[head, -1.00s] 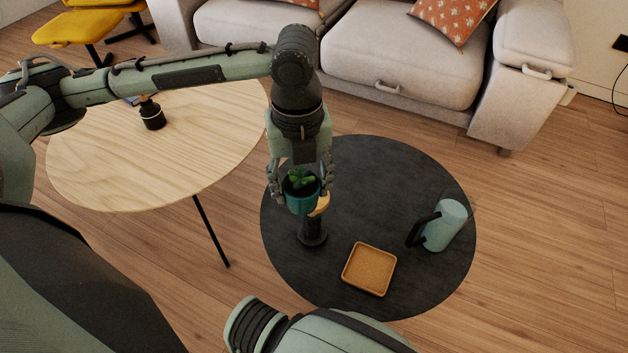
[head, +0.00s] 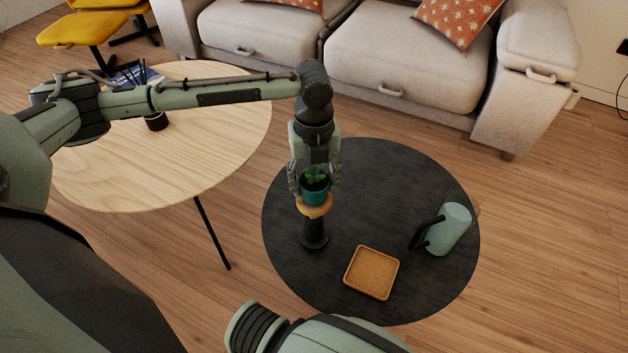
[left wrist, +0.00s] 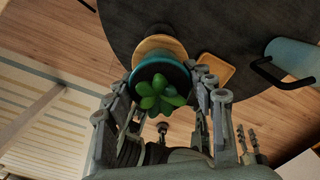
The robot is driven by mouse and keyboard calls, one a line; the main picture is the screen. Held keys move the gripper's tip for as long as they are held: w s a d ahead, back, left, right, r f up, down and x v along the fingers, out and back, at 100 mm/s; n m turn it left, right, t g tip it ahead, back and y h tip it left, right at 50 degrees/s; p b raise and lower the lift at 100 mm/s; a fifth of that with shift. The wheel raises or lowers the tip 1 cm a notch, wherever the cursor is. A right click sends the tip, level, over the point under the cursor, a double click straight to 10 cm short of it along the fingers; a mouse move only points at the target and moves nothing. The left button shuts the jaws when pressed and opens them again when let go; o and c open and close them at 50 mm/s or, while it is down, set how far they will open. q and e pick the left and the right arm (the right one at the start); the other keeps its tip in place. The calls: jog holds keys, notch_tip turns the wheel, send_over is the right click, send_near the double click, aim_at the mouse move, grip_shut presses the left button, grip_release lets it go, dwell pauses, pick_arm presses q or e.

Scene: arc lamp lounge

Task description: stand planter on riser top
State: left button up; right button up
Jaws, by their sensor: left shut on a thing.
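A teal planter (head: 314,194) with a green succulent is between the fingers of my left gripper (head: 314,182), which is shut on it. The planter is upright, directly over the riser's round wooden top (head: 315,210). Whether its base touches the top I cannot tell. The riser has a dark stem and base (head: 313,235) and stands on the dark round table (head: 390,180). In the left wrist view the planter (left wrist: 158,72) sits between both fingers and overlaps part of the wooden top (left wrist: 160,45) behind it. My right gripper is not in view.
A square cork-coloured tray (head: 371,272) and a light blue mug or jug with a dark handle (head: 453,228) are on the dark table, right of the riser. A pale wooden table (head: 170,165) with a dark holder is at left. A sofa (head: 400,60) stands behind.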

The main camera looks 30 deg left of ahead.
aim_at(314, 171)
pick_arm(q)
jog(key=o, duration=1)
jog(key=shift+f, duration=0.1)
jog(key=shift+c, duration=0.2)
jog(key=o, duration=0.4)
notch_tip(314, 171, up, 5)
jog(key=shift+w+f, duration=0.1)
jog(key=shift+f, duration=0.05)
notch_tip(314, 171, up, 6)
jog(key=shift+r+p, duration=0.1)
jog(key=shift+p, duration=0.3)
jog(key=shift+r, duration=0.75)
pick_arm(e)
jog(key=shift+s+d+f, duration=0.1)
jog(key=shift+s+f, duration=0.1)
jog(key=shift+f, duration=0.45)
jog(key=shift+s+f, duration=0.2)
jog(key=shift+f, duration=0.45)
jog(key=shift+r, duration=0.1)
